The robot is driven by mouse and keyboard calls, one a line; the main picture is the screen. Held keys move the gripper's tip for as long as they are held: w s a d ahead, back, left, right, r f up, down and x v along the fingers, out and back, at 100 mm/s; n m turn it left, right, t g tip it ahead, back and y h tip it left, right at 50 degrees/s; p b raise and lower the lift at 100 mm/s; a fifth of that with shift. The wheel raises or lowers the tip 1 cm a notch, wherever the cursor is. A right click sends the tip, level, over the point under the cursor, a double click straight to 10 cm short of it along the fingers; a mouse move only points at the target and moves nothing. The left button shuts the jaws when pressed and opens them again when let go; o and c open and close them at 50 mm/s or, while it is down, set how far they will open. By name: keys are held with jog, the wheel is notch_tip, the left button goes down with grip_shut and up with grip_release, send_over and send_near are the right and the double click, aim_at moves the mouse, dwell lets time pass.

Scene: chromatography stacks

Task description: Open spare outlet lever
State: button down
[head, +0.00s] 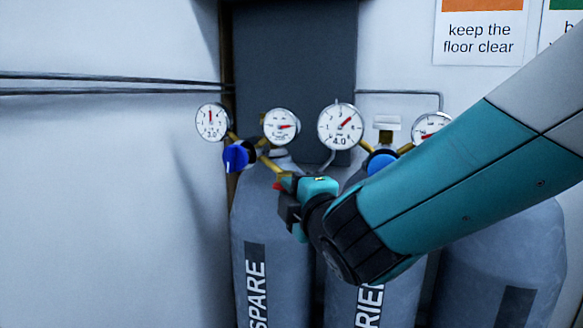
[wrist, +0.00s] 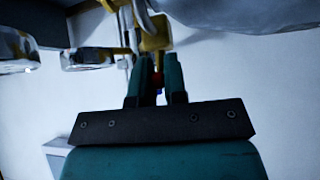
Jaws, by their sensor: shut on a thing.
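The grey cylinder labelled SPARE (head: 262,225) stands at the left of the row. Its regulator has a blue knob (head: 236,157), two round gauges and brass fittings. A small red part of the spare outlet lever (head: 277,186) shows at the lower brass outlet, right beside my fingertips. My gripper (head: 286,187) is at this outlet, shut on the lever. In the wrist view, my two fingers (wrist: 158,75) are close together below the brass fitting (wrist: 154,32), with a bit of red and blue between them. The fingers hide most of the lever, so its angle cannot be told.
The carrier cylinder (head: 342,285) stands close to the right, with its own gauges and blue knob (head: 380,161). Another grey cylinder (head: 510,245) is farther right. Thin pipes (head: 120,85) run along the wall. The space left of the spare cylinder is clear.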

jog(key=shift+r+n+g+p, duration=0.4)
jog(key=shift+r+p, duration=0.05)
jog(key=shift+p, duration=0.65)
jog(key=shift+f+p, duration=0.25)
jog(key=shift+p, duration=0.1)
jog(key=c, duration=1.2)
grip_release()
jog(key=shift+o, duration=0.2)
jog(key=shift+s, duration=0.1)
jog(key=b+v, duration=1.1)
jog(key=v, duration=0.6)
jog(key=shift+s+r, duration=0.15)
jog(key=shift+r, duration=0.1)
